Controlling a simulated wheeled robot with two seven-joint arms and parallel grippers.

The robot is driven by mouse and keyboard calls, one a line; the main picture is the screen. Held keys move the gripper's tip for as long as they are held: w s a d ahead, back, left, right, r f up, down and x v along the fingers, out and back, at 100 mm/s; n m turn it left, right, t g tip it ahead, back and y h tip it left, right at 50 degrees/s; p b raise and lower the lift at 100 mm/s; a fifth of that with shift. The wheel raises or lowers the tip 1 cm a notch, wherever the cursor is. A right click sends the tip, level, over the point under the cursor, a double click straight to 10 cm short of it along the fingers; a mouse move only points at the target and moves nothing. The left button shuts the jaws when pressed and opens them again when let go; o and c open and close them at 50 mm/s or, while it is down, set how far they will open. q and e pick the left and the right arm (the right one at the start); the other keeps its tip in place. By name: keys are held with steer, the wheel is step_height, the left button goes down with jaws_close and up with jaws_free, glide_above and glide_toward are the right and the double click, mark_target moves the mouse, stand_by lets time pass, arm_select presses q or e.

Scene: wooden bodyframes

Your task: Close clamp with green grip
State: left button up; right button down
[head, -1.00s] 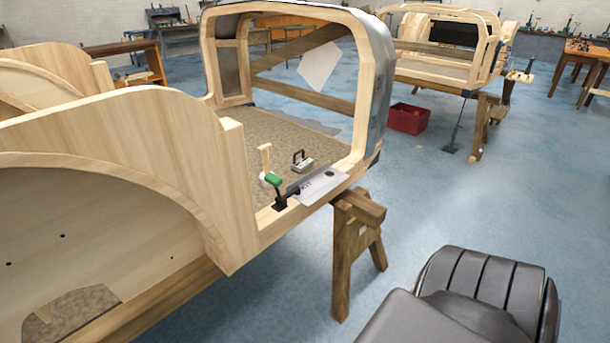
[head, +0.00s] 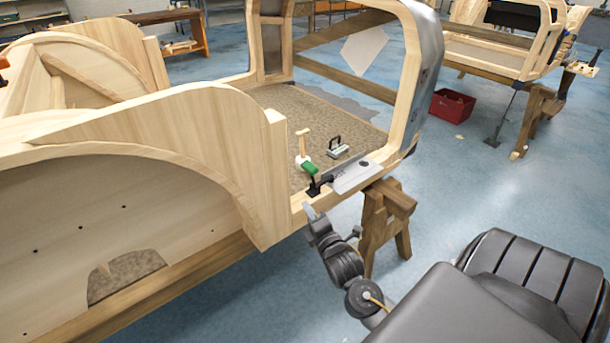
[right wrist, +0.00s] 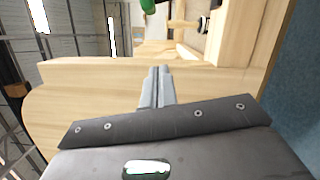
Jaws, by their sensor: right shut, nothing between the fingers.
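The clamp with the green grip (head: 309,168) sits on the wooden sill of the bodyframe, with its dark base (head: 314,190) near the sill's outer edge, beside a flat metal plate (head: 357,177). In the right wrist view the green grip (right wrist: 148,5) shows only at the top edge. My right gripper (head: 308,211) is just below and outside the sill, under the clamp, apart from the grip. In the right wrist view its fingers (right wrist: 159,72) are together with nothing between them. My left gripper is not in view.
A wooden-handled tool (head: 303,142) and a small metal tool (head: 338,147) are on the floor panel behind the clamp. A wooden trestle (head: 385,220) stands below the sill, right of my right arm. A red crate (head: 452,106) is on the blue floor.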

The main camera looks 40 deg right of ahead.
steer(key=w+d+r+p, duration=0.2)
steer(key=w+d, duration=0.4)
steer(key=w, duration=0.3)
steer(key=shift+w+d+r, duration=0.15)
steer(key=shift+w+d, duration=0.1)
steer(key=shift+w, duration=0.05)
steer(key=shift+p, duration=0.3)
